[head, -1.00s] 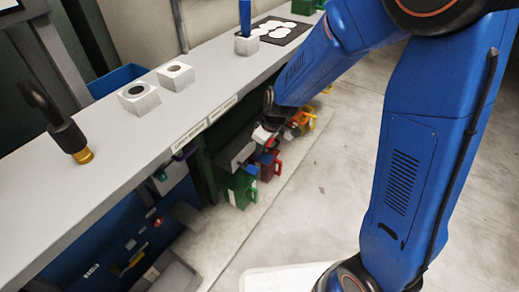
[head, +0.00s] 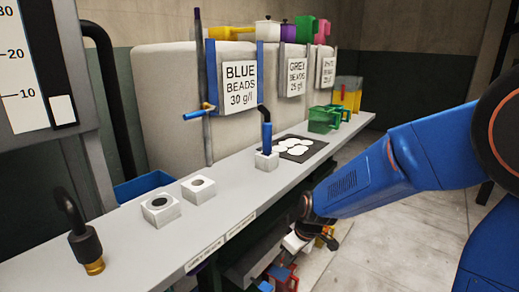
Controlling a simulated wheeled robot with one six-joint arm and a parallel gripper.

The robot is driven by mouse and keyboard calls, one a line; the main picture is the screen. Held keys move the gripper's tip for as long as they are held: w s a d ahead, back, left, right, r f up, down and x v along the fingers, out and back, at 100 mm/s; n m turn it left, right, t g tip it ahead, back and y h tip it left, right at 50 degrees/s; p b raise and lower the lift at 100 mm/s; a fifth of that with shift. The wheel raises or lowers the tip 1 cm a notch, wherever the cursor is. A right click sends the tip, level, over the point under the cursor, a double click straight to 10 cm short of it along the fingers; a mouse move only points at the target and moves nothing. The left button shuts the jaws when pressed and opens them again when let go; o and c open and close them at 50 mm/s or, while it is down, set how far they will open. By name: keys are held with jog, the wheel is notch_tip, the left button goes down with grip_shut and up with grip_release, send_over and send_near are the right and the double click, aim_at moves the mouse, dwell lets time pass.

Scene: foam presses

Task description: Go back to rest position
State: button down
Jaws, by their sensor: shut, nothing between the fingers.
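My blue arm (head: 400,160) reaches in from the right in the head view. Its wrist (head: 305,209) hangs in front of the bench's front edge, at the lower middle.
The grey bench (head: 130,245) carries two white blocks (head: 161,208), a block with a blue tool (head: 267,158), a dark mat with white discs (head: 300,148) and green containers (head: 323,119). Labelled bead tanks (head: 170,80) stand behind. Open floor (head: 370,250) lies at right.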

jog(key=s+d+r+m+t+h, duration=0.1)
jog(key=s+d+r+m, duration=0.3)
jog(key=s+d+r, duration=0.4)
jog(key=s+d+r+m+t+h, duration=0.1)
jog(key=s+d+r+m, duration=0.4)
jog(key=s, duration=1.1)
jog(key=d+r, duration=0.3)
jog(key=d, duration=0.3)
jog(key=shift+h, duration=0.3)
jog(key=shift+w, duration=0.15)
